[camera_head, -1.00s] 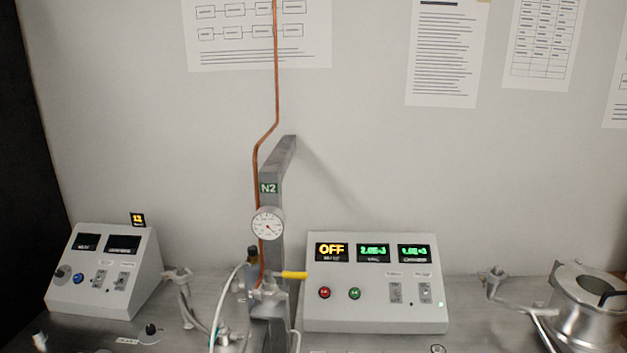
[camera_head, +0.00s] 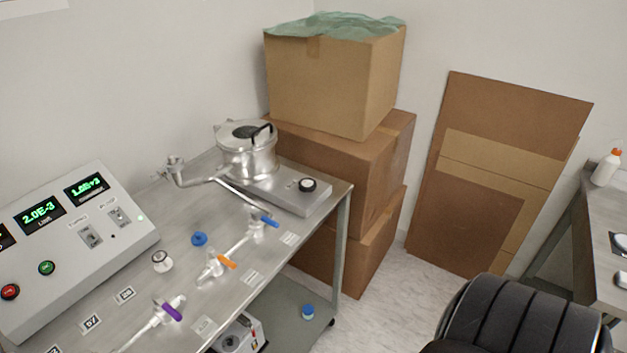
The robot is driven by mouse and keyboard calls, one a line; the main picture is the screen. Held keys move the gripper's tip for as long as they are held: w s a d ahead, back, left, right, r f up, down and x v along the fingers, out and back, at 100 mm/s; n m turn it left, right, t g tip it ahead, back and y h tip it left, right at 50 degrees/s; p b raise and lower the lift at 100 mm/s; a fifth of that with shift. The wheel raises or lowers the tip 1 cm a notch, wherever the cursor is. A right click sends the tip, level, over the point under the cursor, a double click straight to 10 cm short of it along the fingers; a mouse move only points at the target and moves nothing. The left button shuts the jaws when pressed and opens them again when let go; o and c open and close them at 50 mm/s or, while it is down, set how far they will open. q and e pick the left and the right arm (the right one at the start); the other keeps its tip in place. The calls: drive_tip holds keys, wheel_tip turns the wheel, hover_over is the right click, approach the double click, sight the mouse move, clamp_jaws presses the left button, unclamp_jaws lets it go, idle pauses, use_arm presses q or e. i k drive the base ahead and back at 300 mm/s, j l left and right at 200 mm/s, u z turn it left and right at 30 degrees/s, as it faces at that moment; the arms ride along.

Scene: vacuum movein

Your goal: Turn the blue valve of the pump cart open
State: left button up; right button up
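The blue valve handle (camera_head: 269,221) sits on a pale valve fitting near the front right edge of the steel cart (camera_head: 343,187). The handle lies at a slant, and a tube runs from the fitting toward the lower left. An orange valve handle (camera_head: 226,262) and a purple valve handle (camera_head: 172,312) sit on similar fittings to its lower left. Neither gripper shows in the head view.
A control box (camera_head: 75,255) with green displays stands at left. A metal chamber (camera_head: 247,163) stands behind the blue valve. Stacked cardboard boxes (camera_head: 335,85) stand behind the cart, and flat cardboard (camera_head: 500,170) leans on the wall. A bench (camera_head: 600,270) is at right.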

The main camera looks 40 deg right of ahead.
sight(253, 214)
drive_tip(key=z, duration=1.05)
